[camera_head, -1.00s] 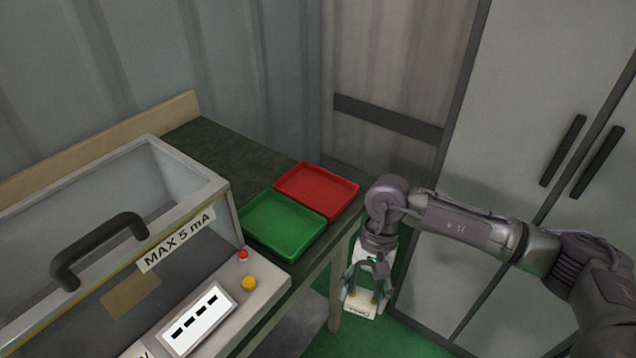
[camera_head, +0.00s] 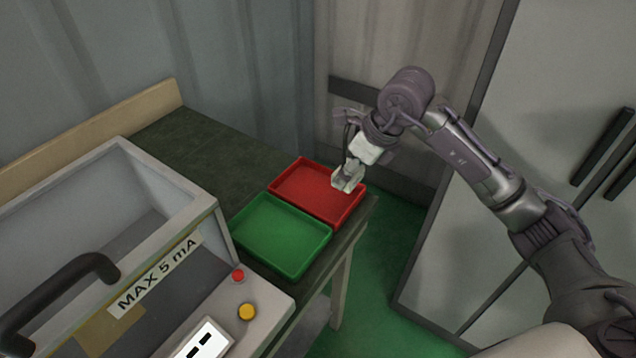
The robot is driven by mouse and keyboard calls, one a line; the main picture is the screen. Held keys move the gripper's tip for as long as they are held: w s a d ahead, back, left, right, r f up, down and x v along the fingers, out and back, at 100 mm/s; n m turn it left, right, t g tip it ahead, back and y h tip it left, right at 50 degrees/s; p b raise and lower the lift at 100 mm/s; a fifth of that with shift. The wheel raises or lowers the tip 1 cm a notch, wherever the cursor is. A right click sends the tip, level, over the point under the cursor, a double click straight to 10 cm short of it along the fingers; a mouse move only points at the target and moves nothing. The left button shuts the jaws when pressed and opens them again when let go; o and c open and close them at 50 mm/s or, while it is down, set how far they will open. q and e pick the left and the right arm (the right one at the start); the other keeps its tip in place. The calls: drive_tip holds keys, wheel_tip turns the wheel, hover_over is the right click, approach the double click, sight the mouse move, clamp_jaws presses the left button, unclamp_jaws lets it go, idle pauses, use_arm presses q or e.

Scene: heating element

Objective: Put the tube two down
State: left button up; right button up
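My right gripper (camera_head: 349,176) hangs over the right side of the red tray (camera_head: 290,165), tilted down and to the left. A pale, blocky piece shows at its end. It is too small to tell whether this is tube two held between the fingers or part of the gripper itself. Its lower end overlaps the tray's right wall in the picture, and I cannot tell whether it touches. I see no tube lying in the red tray or the green tray (camera_head: 281,237). My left gripper is not in view.
Both trays sit side by side on the dark table (camera_head: 190,143). A grey test box (camera_head: 170,190) marked MAX 5 mA, with a black handle (camera_head: 60,290), red button (camera_head: 238,275) and yellow button (camera_head: 247,312), stands at left. Grey cabinets (camera_head: 540,110) stand at right.

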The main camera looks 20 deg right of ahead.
hover_over(314, 193)
drive_tip(key=s+d, duration=0.1)
wheel_tip(314, 193, down, 4)
drive_tip(key=shift+f+p, duration=0.15)
drive_tip(key=shift+p, duration=0.3)
wheel_tip(314, 193, down, 4)
drive_tip(key=shift+r+p, duration=0.15)
drive_tip(key=shift+p, duration=0.2)
drive_tip(key=shift+f, duration=0.25)
drive_tip(key=o, duration=1.3)
drive_tip(key=shift+f, duration=0.1)
